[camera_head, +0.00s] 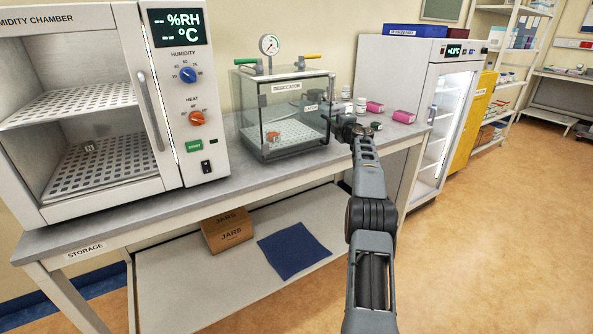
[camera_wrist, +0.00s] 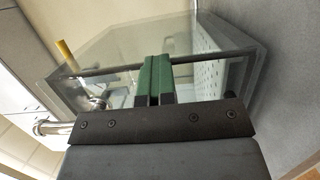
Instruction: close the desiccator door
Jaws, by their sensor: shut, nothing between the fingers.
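The desiccator (camera_head: 283,112) is a clear glass box on the bench, with a gauge on top and a perforated shelf and small items inside. Its glass front door (camera_head: 285,135) faces me; I cannot tell whether it is fully closed or slightly ajar. My gripper (camera_head: 340,122) is at the box's front right side, close to the glass; contact is unclear. In the wrist view, the gripper's green fingertips (camera_wrist: 153,80) are shut together with nothing between them. The glass desiccator (camera_wrist: 115,45) fills the space beyond them, with a dark bar behind the fingers.
The humidity chamber (camera_head: 170,90) stands left on the bench (camera_head: 215,190). A glass-door fridge (camera_head: 440,120) is farther right. Floor on the right is clear.

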